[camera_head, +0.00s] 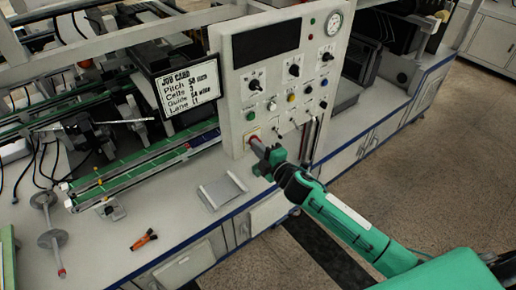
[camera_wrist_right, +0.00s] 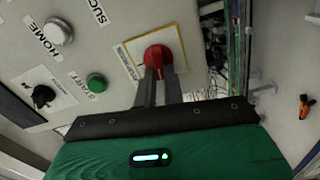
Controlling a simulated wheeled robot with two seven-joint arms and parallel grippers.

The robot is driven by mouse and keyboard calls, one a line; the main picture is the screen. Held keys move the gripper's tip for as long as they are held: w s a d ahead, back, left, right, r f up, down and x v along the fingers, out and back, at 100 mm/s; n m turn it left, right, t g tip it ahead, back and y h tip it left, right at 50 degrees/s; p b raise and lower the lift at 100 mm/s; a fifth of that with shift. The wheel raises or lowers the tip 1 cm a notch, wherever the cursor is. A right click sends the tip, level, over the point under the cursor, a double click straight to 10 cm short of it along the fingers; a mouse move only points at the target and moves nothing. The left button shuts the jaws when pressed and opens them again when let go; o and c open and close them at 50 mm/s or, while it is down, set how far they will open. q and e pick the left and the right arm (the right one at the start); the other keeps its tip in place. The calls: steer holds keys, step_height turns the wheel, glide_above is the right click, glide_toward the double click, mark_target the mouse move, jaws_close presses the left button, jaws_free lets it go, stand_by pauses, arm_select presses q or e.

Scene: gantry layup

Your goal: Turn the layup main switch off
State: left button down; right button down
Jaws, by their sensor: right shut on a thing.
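The main switch is a red rotary knob (camera_wrist_right: 158,53) on a pale plate with a yellow border (camera_wrist_right: 126,58), low on the grey control panel (camera_head: 240,97). My right gripper (camera_wrist_right: 159,78) is shut on the red knob, with one finger on each side of its lower part. In the head view my right gripper (camera_head: 260,149) reaches the panel's lower left corner from the right and hides most of the knob. The exact angle of the knob is hard to tell. My left gripper is not in view.
The panel carries black selector knobs (camera_head: 294,69), a green button (camera_wrist_right: 96,83), a white button (camera_wrist_right: 58,32) and a gauge (camera_head: 333,23). A job card (camera_head: 187,83) hangs at its left. A metal tray (camera_head: 222,190) and orange-handled tool (camera_head: 144,239) lie on the bench.

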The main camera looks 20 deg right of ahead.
steer(key=shift+f+n, duration=0.1)
steer(key=shift+n, duration=0.8)
steer(key=c, duration=1.5)
jaws_free()
steer(key=b+v, duration=0.4)
steer(key=v, duration=0.9)
steer(key=shift+s+b, duration=0.35)
steer(key=shift+s, duration=0.05)
steer(key=shift+d, duration=0.1)
